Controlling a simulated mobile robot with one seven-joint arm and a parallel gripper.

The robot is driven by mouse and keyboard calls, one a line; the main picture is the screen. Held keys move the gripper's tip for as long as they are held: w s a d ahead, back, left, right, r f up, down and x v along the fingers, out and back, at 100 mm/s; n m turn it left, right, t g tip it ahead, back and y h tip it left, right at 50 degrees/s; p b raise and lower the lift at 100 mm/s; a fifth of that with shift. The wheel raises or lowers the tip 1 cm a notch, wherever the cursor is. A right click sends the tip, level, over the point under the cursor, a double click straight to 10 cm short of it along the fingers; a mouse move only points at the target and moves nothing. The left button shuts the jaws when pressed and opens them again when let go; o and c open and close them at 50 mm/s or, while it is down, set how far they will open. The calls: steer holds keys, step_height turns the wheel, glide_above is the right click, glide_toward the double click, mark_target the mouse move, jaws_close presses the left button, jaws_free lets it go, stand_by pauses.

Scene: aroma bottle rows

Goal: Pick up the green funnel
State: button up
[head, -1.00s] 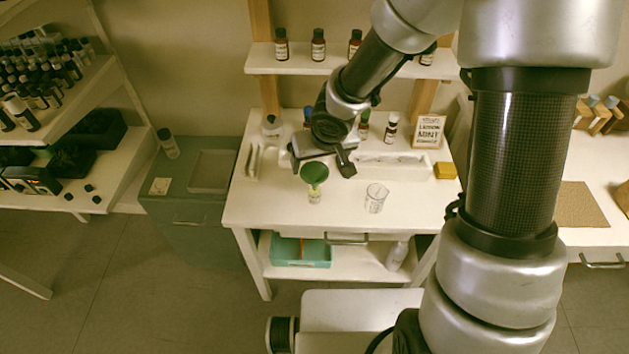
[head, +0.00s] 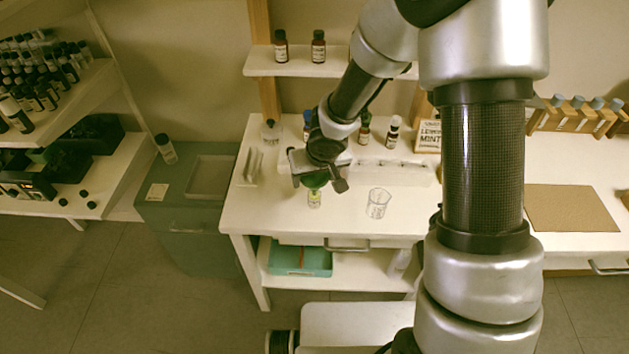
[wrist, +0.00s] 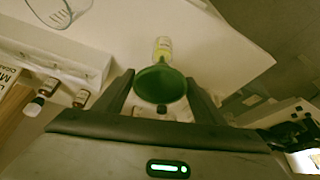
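The green funnel (head: 315,182) sits over a small bottle with a yellow-green label (head: 314,199) on the white table. My gripper (head: 320,182) is above it in the head view and hides most of its cone. In the wrist view the funnel (wrist: 160,86) lies between the two dark fingertips of my gripper (wrist: 160,77), with the bottle (wrist: 163,48) beyond it. The fingers are apart, one on each side of the cone. Whether either finger touches the rim is hard to tell.
A glass beaker (head: 378,203) stands to the right of the funnel. Behind are a white rack (head: 395,173), dark bottles (head: 364,133) and a lemon mint sign (head: 428,135). A shelf (head: 300,67) crosses above the table. The front left of the tabletop (head: 260,215) is clear.

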steer(key=c, duration=0.7)
steer(key=shift+r, duration=0.15)
